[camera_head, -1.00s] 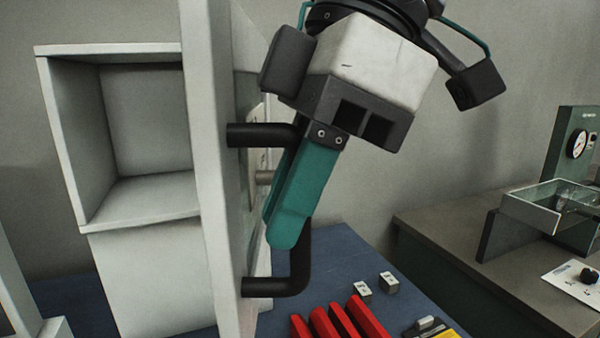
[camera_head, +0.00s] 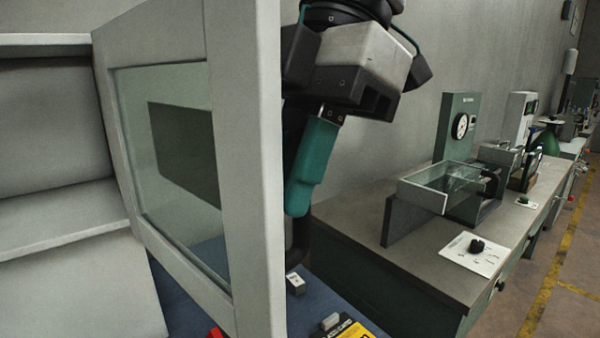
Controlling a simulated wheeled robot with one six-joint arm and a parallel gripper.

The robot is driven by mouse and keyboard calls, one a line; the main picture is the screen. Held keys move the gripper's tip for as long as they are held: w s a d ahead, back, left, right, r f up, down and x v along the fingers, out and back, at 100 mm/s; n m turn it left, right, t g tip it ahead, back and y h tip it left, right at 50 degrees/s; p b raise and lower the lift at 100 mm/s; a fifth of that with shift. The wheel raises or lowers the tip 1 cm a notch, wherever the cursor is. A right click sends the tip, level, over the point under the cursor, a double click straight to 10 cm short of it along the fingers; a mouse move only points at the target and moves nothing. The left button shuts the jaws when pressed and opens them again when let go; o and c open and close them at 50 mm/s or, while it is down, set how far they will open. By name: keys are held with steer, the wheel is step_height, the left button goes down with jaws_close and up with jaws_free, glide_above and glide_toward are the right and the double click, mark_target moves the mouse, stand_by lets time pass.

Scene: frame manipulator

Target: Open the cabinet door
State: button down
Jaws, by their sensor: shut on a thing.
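The cabinet (camera_head: 60,230) is a light grey box at the left, with its open front and inner shelf in view. Its door (camera_head: 243,180) has a grey frame around a glass pane (camera_head: 170,185) and stands swung well open, its inner face toward me. My gripper (camera_head: 308,195) has teal fingers and is on the far, outer side of the door, shut on the black handle (camera_head: 300,240). Only a lower bit of the handle shows; the door frame and fingers hide the rest.
A blue surface (camera_head: 188,298) under the door carries a small white block (camera_head: 295,283), a red piece (camera_head: 216,332) and a yellow-black item (camera_head: 350,330). A grey-topped bench (camera_head: 360,220) with instruments stands to the right. Floor shows at far right.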

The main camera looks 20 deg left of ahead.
steer(key=shift+d, duration=0.15)
steer(key=c, duration=1.4)
jaws_free()
steer(key=shift+d, duration=0.15)
steer(key=shift+w+r, duration=0.2)
steer(key=shift+r, duration=0.3)
steer(key=v, duration=0.6)
steer(key=shift+r, duration=0.35)
steer(key=shift+w+d, duration=0.15)
